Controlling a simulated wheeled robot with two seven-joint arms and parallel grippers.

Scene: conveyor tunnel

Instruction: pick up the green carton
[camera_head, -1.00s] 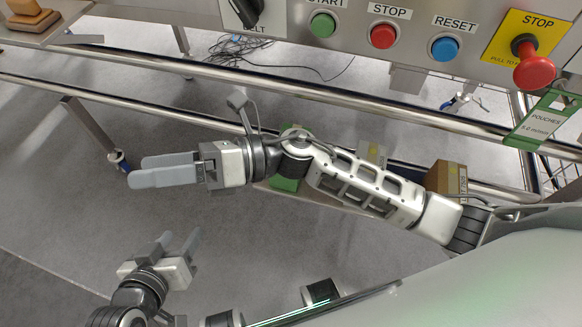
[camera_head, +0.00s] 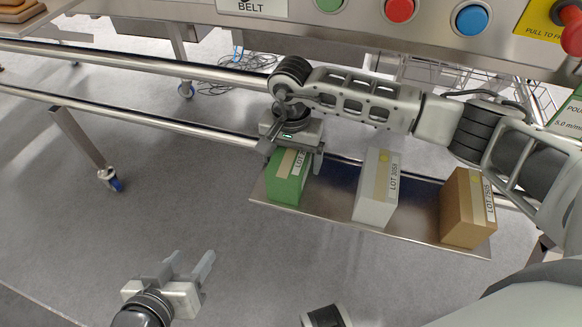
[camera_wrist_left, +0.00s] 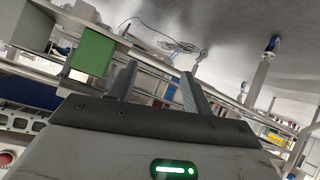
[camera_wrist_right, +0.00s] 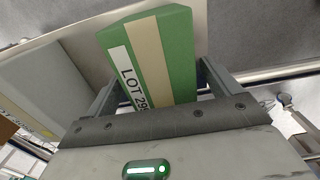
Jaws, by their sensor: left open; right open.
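The green carton (camera_head: 287,176) stands at the left end of a metal shelf, with a tan stripe and a LOT label. My right gripper (camera_head: 291,152) is over its top, seen from above in the head view. In the right wrist view the green carton (camera_wrist_right: 152,62) shows between the open fingers of my right gripper (camera_wrist_right: 160,85); I cannot tell whether they touch it. My left gripper (camera_head: 193,268) is open and empty, low in front, away from the shelf. The left wrist view also shows the green carton (camera_wrist_left: 93,51), left of the open fingers (camera_wrist_left: 160,80).
A white carton (camera_head: 376,188) and a brown carton (camera_head: 467,208) stand to the right on the same shelf (camera_head: 328,215). Metal rails (camera_head: 140,63) run behind it, below a control panel with buttons (camera_head: 400,10).

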